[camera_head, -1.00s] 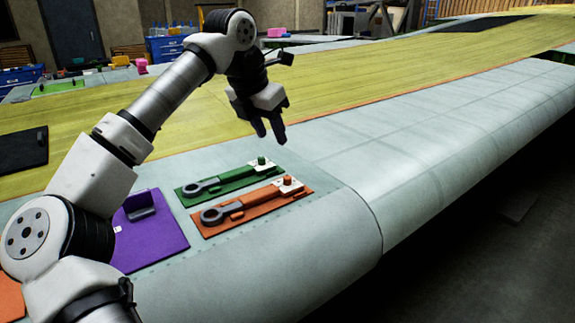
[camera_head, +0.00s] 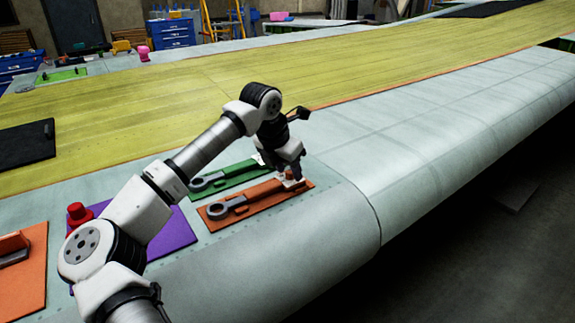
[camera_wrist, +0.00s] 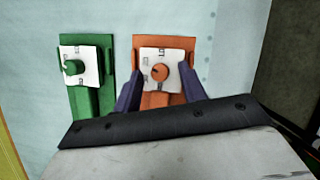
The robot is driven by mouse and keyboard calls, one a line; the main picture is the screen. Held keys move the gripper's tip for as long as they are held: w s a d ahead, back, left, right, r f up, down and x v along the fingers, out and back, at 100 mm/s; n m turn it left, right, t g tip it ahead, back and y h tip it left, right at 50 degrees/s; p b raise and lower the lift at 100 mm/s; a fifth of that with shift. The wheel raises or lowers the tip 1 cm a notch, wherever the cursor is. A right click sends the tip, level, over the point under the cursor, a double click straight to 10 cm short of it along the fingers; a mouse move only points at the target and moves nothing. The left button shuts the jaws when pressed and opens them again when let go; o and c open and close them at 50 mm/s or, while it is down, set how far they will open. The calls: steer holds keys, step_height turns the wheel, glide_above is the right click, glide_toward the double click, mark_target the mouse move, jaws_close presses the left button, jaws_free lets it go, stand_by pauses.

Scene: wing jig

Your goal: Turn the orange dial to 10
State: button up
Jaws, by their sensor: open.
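A dark mark on the knob shows in the wrist view, but the plate's figures are too small to read surely. My gripper (camera_wrist: 158,88) is open, its two dark fingers either side of the lower part of the plate, with the knob between and beyond them. I cannot tell whether they touch anything. In the head view my gripper (camera_head: 286,178) is low over the dial end and hides the knob.
A green dial (camera_wrist: 72,67) on a white plate is just left of the orange one, on a green tool base (camera_head: 225,180). A purple panel (camera_head: 175,235) and a red knob (camera_head: 78,213) lie further left. The wing surface right of the tools is clear.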

steer(key=shift+c, duration=0.4)
jaws_close()
steer(key=shift+m, duration=0.3)
steer(key=shift+w+a+m+g+h+b, duration=0.1)
steer(key=shift+m+g+h+b, duration=0.3)
steer(key=shift+m, duration=0.5)
steer(key=m+g, duration=0.1)
steer(key=m, duration=0.2)
steer(key=shift+w+m+h, duration=0.15)
steer(key=shift+m+h, duration=0.25)
steer(key=m+g+p, duration=0.1)
steer(key=m, duration=0.1)
steer(key=m+g+p, duration=0.1)
steer(key=m, duration=0.2)
steer(key=shift+w+m, duration=0.2)
steer(key=shift+m, duration=0.1)
steer(key=shift+g, duration=0.3)
